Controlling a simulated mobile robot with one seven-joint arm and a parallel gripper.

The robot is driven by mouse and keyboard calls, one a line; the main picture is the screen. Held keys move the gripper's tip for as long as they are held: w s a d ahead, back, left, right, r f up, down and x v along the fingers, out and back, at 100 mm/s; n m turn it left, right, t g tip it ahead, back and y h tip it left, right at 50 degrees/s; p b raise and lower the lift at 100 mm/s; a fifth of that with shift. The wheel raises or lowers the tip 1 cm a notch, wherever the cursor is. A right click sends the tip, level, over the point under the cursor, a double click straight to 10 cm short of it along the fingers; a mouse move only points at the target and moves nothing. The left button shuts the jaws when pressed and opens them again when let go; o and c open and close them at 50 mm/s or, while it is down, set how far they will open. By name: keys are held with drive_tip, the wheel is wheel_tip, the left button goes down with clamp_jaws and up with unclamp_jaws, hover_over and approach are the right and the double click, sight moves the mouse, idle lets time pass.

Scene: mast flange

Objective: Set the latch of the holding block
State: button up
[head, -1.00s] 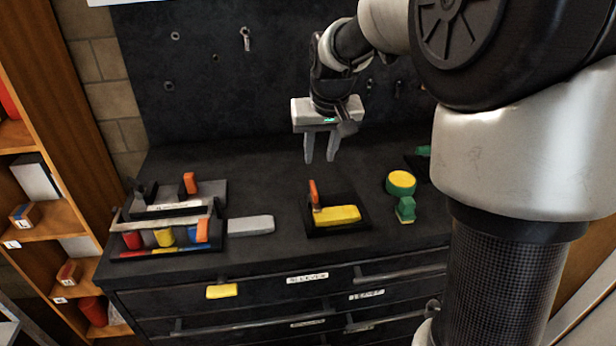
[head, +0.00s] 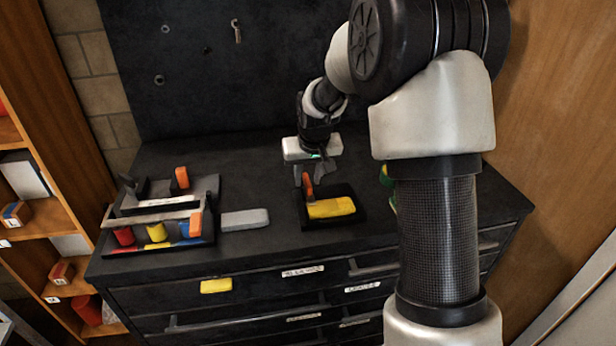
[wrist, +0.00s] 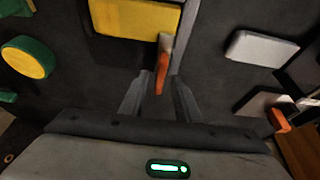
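The holding block appears to be the black base (head: 349,220) on the bench top, with a yellow bar (head: 331,208) lying in it. Its orange latch lever (head: 308,186) stands up at the left rear of the bar, slightly tilted. The lever also shows in the wrist view (wrist: 160,78), beside the yellow bar (wrist: 135,20). My gripper (head: 309,174) is just behind and above the lever, pointing down. In the wrist view my gripper (wrist: 159,88) is open, with the lever appearing between its fingers and gaps on both sides. Contact cannot be seen.
A grey bar (head: 245,219) lies left of the block. Further left is a black rack (head: 160,247) with coloured pieces and orange uprights. A green and yellow round piece (wrist: 27,58) lies on the other side. A dark pegboard (head: 210,100) stands behind. The bench front has drawers.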

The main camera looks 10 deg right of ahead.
clamp_jaws()
drive_tip(key=n, duration=0.1)
drive_tip(key=n+y+p, duration=0.1)
drive_tip(key=n, duration=0.1)
drive_tip(key=shift+d+r, duration=0.1)
drive_tip(key=shift+d, duration=0.1)
drive_tip(key=n+y, duration=0.1)
drive_tip(key=n, duration=0.1)
drive_tip(key=n+p, duration=0.1)
drive_tip(key=n, duration=0.1)
drive_tip(key=shift+w+d+g+y, duration=0.1)
drive_tip(key=shift+g+y, duration=0.3)
drive_tip(key=n+p, duration=0.1)
drive_tip(key=n, duration=0.2)
drive_tip(key=n+g+y+p, duration=0.1)
drive_tip(key=n, duration=0.1)
drive_tip(key=shift+w+n+g, duration=0.15)
drive_tip(key=shift+n+g, duration=0.15)
drive_tip(key=shift+n, duration=0.1)
drive_tip(key=shift+w+d+n+g+y+p, duration=0.15)
drive_tip(key=shift+n+g+p, duration=0.35)
drive_tip(key=shift+n, duration=0.8)
drive_tip(key=shift+s+a+n+g+y+p, duration=0.15)
drive_tip(key=shift+n+g+p, duration=0.3)
drive_tip(key=shift+n, duration=0.85)
drive_tip(key=shift+w+d, duration=0.1)
drive_tip(key=shift+d, duration=0.05)
